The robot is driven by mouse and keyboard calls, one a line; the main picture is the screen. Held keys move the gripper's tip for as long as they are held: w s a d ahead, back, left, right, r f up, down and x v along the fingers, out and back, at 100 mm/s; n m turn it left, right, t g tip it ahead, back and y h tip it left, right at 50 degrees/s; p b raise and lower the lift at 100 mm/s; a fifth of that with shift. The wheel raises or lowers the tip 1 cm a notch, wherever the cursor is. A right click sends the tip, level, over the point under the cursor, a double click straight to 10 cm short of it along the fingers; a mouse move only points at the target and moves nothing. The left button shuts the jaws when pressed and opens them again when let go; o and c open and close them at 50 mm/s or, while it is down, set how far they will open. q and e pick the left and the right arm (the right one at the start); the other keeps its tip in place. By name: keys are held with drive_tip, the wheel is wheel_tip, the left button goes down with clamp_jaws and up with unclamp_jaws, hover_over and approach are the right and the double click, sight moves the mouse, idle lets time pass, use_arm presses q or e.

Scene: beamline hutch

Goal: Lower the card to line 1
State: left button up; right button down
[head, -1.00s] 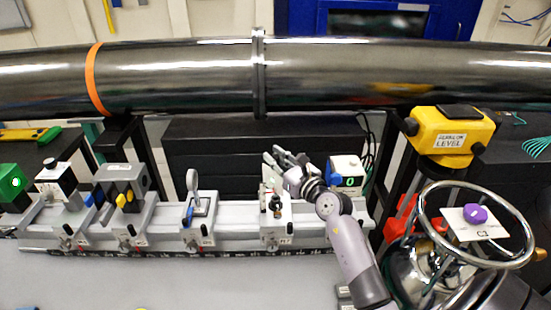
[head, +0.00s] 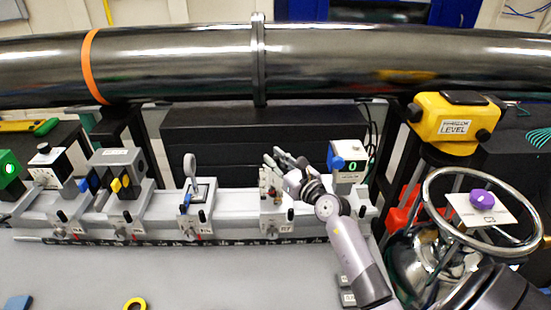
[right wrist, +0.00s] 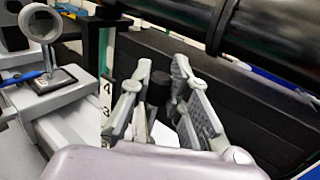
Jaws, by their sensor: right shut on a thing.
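My right gripper (head: 284,158) reaches in over the right-hand carrier (head: 276,228) on the grey rail. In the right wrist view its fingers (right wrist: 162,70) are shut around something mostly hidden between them. A small white piece, probably the card (right wrist: 163,134), shows low between the fingers; its edges are hidden. A dark round part (right wrist: 160,88) shows at the fingers. A white upright scale (right wrist: 107,98) with black numbers, a 4 legible, stands left of the fingers. Line 1 cannot be made out. My left gripper is not in view.
A ring mount (head: 198,205) and other carriers stand left on the rail. A large steel pipe (head: 180,65) runs behind. A handwheel (head: 428,215) and yellow level (head: 455,122) are at right.

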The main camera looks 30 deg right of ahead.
drive_tip(key=shift+a+f, duration=0.1)
drive_tip(key=shift+f, duration=0.25)
drive_tip(key=c, duration=1.9)
unclamp_jaws()
drive_tip(key=shift+c, duration=0.2)
drive_tip(key=o, duration=0.5)
drive_tip(key=shift+r, duration=0.1)
drive_tip(key=shift+c, duration=0.2)
